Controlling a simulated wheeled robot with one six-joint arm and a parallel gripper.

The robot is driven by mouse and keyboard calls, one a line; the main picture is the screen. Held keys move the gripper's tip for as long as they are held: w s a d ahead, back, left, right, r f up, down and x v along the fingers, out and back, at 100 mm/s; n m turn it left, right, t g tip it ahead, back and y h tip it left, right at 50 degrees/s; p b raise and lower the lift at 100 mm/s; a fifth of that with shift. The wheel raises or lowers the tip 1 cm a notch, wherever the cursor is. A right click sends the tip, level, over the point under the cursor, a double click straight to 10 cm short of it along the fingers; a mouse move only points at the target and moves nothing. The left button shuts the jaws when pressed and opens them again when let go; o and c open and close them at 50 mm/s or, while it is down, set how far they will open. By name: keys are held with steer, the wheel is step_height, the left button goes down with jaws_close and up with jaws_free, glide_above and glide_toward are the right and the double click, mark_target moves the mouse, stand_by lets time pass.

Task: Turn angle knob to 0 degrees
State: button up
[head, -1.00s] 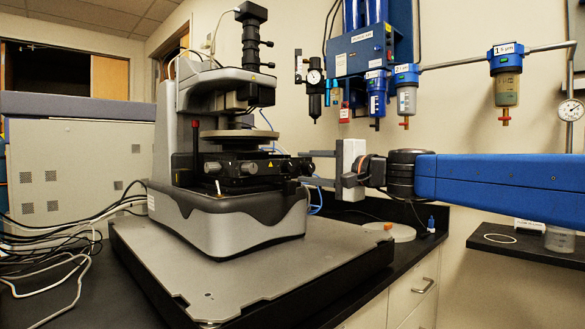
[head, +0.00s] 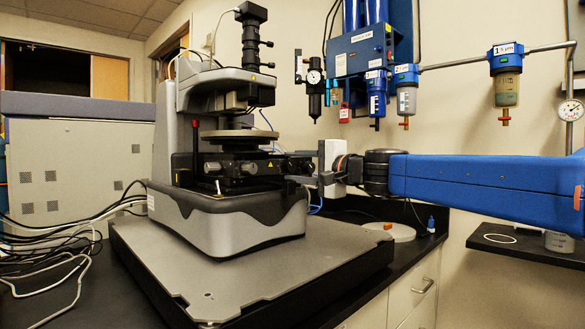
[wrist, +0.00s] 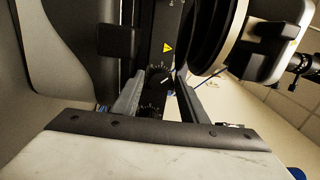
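The stylus profiler (head: 230,190) stands on a grey platform, with a black stage block (head: 245,165) under its round plate (head: 240,136). My gripper (head: 292,170) reaches in from the right to the stage block's right end, where small black knobs (head: 300,164) show. In the wrist view my gripper (wrist: 157,90) has its two grey fingers apart. Between them are a black knob with a white graduated scale (wrist: 158,76) and a second graduated scale (wrist: 151,106) nearer the palm. I cannot read the angle or tell which is the angle knob. Contact with the fingers is not clear.
The grey platform (head: 190,265) lies under the profiler on a black bench. Blue-topped air filters (head: 376,95) hang on the wall above my arm. Loose cables (head: 60,245) lie at left. A round white disc (head: 390,232) sits behind the platform at right.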

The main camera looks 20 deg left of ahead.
jaws_close()
steer(key=m, duration=0.4)
steer(key=shift+m, duration=0.4)
steer(key=m, duration=0.4)
steer(key=shift+o, duration=0.6)
jaws_free()
steer(key=shift+d, duration=0.15)
steer(key=v, duration=0.7)
steer(key=shift+s+d, duration=0.2)
steer(key=shift+d, duration=0.1)
steer(key=shift+d, duration=0.1)
